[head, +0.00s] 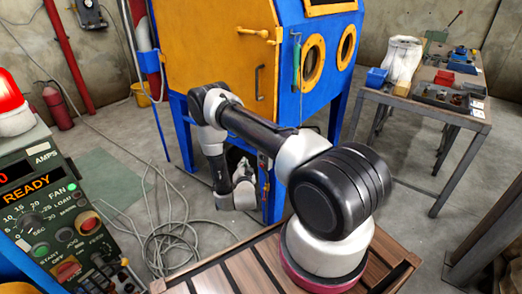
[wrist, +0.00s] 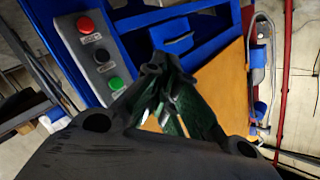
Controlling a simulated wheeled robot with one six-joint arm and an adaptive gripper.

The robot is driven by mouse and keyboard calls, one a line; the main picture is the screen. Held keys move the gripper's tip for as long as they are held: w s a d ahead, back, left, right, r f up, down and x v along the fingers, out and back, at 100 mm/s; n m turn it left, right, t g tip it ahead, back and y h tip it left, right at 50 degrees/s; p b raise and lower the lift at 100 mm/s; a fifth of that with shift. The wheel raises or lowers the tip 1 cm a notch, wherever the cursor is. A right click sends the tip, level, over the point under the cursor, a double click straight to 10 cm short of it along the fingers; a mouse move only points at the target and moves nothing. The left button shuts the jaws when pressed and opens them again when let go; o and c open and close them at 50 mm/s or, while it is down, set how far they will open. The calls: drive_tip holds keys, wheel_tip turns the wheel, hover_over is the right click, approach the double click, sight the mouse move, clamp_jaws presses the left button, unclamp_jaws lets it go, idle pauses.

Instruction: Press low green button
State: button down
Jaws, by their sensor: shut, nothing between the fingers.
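The green button (wrist: 116,84) is the lowest of three on a grey control box in the wrist view. A red button (wrist: 85,25) is at the other end and a black one (wrist: 101,56) lies between. My gripper (wrist: 160,66) is shut and empty. Its fingertips show to the right of the green button in the wrist view, apart from it in the picture; the depth gap is hard to judge. In the head view my gripper (head: 242,164) is low beside the cabinet's blue front leg, and the green button cannot be made out.
The yellow and blue blasting cabinet (head: 215,50) stands ahead on blue legs. A grey control panel (head: 60,215) with knobs is at the left. Loose cables (head: 165,235) lie on the floor. A metal workbench (head: 425,108) with bins stands at the right.

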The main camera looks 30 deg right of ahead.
drive_tip(key=shift+d, duration=0.1)
drive_tip(key=w+d, duration=0.3)
drive_tip(key=d, duration=0.5)
idle(0.3)
drive_tip(key=shift+d, duration=0.15)
idle(1.1)
drive_tip(key=shift+w+d, duration=0.15)
drive_tip(key=shift+d, duration=0.15)
drive_tip(key=shift+w+d, duration=0.2)
drive_tip(key=shift+d, duration=0.2)
idle(0.7)
drive_tip(key=shift+s+a, duration=0.1)
drive_tip(key=shift+a, duration=0.05)
drive_tip(key=shift+s+a, duration=0.25)
drive_tip(key=shift+a, duration=0.4)
drive_tip(key=shift+s+a, duration=0.3)
drive_tip(key=shift+a, duration=0.5)
drive_tip(key=shift+s+a, duration=0.25)
drive_tip(key=shift+a, duration=0.5)
drive_tip(key=shift+s+a, duration=0.3)
drive_tip(key=shift+a, duration=0.5)
